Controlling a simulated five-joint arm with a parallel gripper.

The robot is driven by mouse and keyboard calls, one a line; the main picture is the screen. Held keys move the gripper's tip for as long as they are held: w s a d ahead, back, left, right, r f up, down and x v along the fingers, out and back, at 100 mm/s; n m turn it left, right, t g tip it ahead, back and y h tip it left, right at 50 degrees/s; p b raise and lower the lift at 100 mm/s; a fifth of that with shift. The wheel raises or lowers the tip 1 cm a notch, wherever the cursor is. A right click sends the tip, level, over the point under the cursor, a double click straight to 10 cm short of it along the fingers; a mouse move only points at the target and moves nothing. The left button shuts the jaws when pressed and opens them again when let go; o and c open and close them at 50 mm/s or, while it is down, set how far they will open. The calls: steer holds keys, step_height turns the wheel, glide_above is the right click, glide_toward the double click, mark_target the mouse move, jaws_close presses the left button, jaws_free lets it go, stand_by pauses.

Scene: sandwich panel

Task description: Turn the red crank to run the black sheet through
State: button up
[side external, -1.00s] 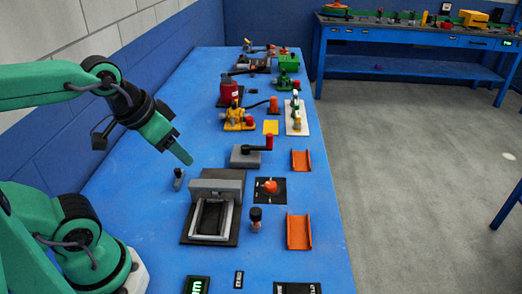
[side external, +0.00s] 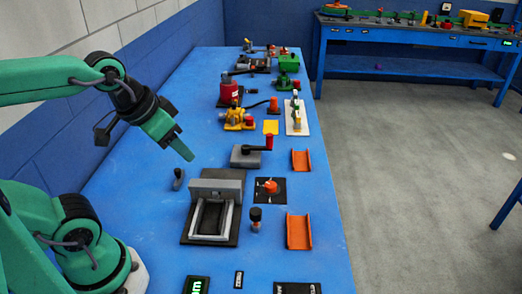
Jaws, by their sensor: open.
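The red crank handle (side external: 269,142) stands upright at the end of a black arm on a grey block (side external: 246,157), in the middle of the blue bench. A dark panel (side external: 209,217) lies inside a light grey frame with a grey crossbar, nearer the camera; I cannot tell if it is the black sheet. My gripper (side external: 189,156) is open and empty. It hangs in the air to the left of the crank, above the bench, apart from everything. Its fingers overlap in this view, so the gap between them is hidden.
A small dark grey peg (side external: 178,179) stands below my gripper. An orange knob on a black plate (side external: 270,189), a black-topped peg (side external: 256,218) and two orange channels (side external: 299,232) are to the right. Several coloured devices stand farther back. The bench's left strip is clear.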

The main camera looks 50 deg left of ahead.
steer(key=w+a+r+g, duration=0.1)
steer(key=w+r, duration=0.3)
steer(key=w, duration=0.5)
steer(key=g, duration=0.5)
glide_above(270, 135)
step_height(270, 135, down, 15)
steer(key=shift+s+a+r, duration=0.1)
steer(key=shift+r, duration=0.05)
steer(key=shift+w+a+f, duration=0.1)
steer(key=shift+w+f, duration=0.1)
steer(key=shift+f, duration=0.15)
steer(key=shift+f, duration=0.1)
steer(key=shift+f, duration=3.75)
jaws_close()
